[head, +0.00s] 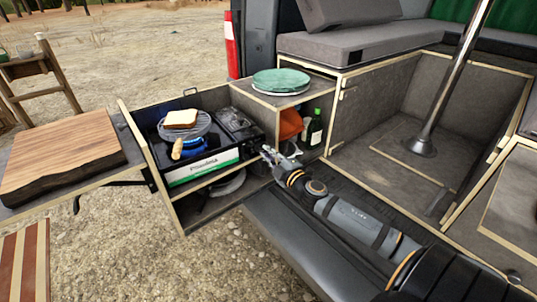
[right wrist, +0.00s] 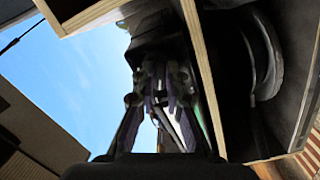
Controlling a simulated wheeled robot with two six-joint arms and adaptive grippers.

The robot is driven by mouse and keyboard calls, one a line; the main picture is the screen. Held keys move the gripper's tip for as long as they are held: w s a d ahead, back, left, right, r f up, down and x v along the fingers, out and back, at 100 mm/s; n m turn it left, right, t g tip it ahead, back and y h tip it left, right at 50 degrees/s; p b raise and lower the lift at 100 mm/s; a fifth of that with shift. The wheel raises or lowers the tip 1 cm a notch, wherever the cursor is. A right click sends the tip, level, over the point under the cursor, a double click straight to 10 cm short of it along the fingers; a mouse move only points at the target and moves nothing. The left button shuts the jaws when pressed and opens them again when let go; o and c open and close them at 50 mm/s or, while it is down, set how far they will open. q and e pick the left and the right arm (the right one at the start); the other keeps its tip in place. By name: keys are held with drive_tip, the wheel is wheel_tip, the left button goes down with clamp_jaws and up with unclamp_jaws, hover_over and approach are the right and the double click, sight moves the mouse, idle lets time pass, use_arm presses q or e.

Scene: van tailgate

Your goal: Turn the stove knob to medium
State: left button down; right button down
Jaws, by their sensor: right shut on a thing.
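The camping stove (head: 200,172) stands in the pulled-out drawer, black with a green and white front label. A blue flame (head: 190,149) burns under a round wire rack that holds a slice of bread (head: 181,118). My right gripper (head: 268,154) reaches the stove's right front end, and its fingers are shut on the stove knob. The knob itself is hidden by the fingers. In the right wrist view the fingers (right wrist: 160,78) come close together against the dark end of the stove. My left gripper is not in view.
The drawer's wooden frame (head: 150,160) and lower shelf surround the stove. A green plate (head: 281,81) lies on the cabinet at right, with a dark bottle (head: 315,130) below. A wooden board (head: 62,160) lies on the left side table.

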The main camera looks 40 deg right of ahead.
drive_tip(key=shift+f, duration=0.1)
idle(0.3)
drive_tip(key=c, duration=1.4)
unclamp_jaws()
